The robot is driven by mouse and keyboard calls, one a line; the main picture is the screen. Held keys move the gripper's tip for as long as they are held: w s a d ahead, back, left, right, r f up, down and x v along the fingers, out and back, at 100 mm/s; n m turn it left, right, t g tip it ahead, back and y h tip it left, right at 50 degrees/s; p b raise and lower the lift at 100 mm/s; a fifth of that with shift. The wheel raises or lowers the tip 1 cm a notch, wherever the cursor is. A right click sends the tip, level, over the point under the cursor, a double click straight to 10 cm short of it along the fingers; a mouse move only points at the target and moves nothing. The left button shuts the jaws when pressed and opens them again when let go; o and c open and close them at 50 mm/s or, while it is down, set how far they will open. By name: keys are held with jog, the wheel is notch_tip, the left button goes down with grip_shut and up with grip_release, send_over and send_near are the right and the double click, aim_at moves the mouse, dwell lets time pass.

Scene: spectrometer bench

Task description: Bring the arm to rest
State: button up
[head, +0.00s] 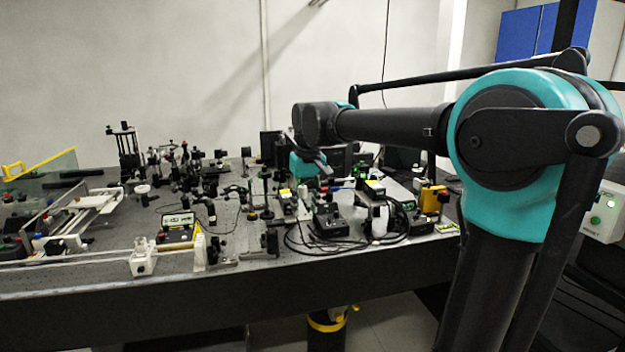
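My arm (390,124) is black and teal and fills the right side of the head view. It rises from the lower right, bends at a large teal joint and reaches left over the bench. Its far end turns down at a dark wrist joint to a small teal part, where my gripper (322,168) seems to be. The gripper is small and dark against the clutter, so its fingers and anything between them cannot be made out. Whether it touches anything there cannot be told.
The optical bench (110,285) is crowded with posts, mounts and small boxes with cables. A glass panel with a yellow edge (45,163) stands at the left. A white box with a green button (603,212) is at the right. The air above the bench's left half is mostly free.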

jog(key=s+d+f+m+t, duration=0.1)
jog(key=s+d+f+m, duration=0.1)
jog(key=s+d+f, duration=0.8)
jog(key=s+d+f+m+t, duration=0.1)
jog(key=s+d+f+m, duration=0.1)
jog(key=s+d+f, duration=0.8)
notch_tip(320, 180, down, 6)
jog(key=shift+d+r+m+t+h, duration=0.1)
jog(key=shift+d+m+t+h, duration=0.25)
jog(key=shift+d, duration=0.2)
jog(key=shift+a, duration=0.15)
